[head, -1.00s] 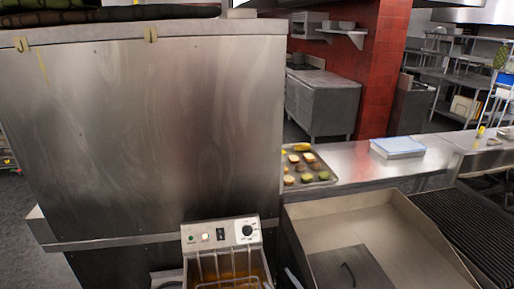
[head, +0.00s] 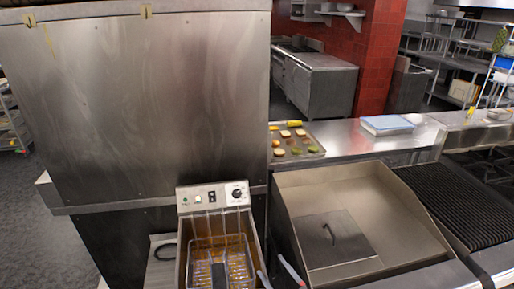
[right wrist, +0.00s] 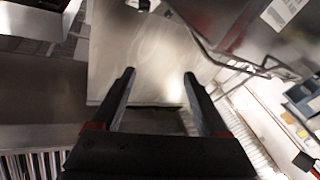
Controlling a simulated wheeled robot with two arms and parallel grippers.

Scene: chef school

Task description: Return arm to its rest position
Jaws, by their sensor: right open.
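My right gripper (head: 269,265) shows only at the bottom edge of the head view, just right of the fryer, with its fingertips pointing up. In the right wrist view, the right gripper (right wrist: 159,75) has its two dark fingers spread apart with nothing between them. Beyond the fingers is a blurred pale metal surface. The rest of the right arm is hidden below the head view. My left gripper is not in view.
A fryer (head: 211,195) with a wire basket stands beside the right gripper. To its right are a steel basin (head: 390,210) and a dark ribbed grill (head: 455,200). A tray (head: 312,140) of food lies behind. A tall steel panel (head: 150,100) blocks the left.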

